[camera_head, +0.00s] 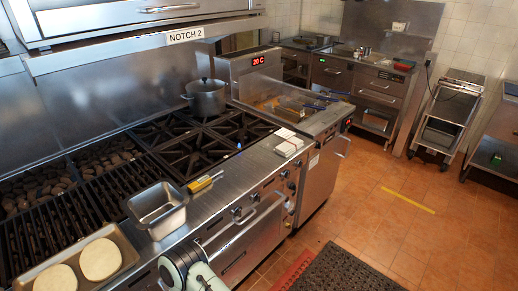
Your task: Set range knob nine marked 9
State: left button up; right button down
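The range (225,195) has a row of dark knobs on its steel front panel. One knob (237,212) and a neighbouring knob (254,198) sit above the oven door handle, and several more knobs (291,186) cluster farther right. Their markings are too small to read, so I cannot tell which is knob nine. A white and dark part of my arm (195,273) shows at the bottom edge, in front of the range and covering part of its front. Neither gripper's fingertips can be made out.
A steel pan (157,208) and a tray with two pale rounds (101,259) sit at the range's front left. A pot (206,97) stands at the back. The oven handle (245,226) juts out below the knobs.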

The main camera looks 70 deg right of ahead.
aim_at(286, 174)
jog(key=z, duration=1.85)
jog(key=i+l, duration=0.2)
jog(key=l, duration=0.2)
jog(key=i+l, duration=0.2)
jog(key=l, duration=0.2)
jog(key=i+l, duration=0.2)
jog(key=l, duration=0.2)
jog(key=k+z, duration=0.2)
jog(key=z, duration=0.3)
jog(key=l+u, duration=0.5)
jog(key=l, duration=0.55)
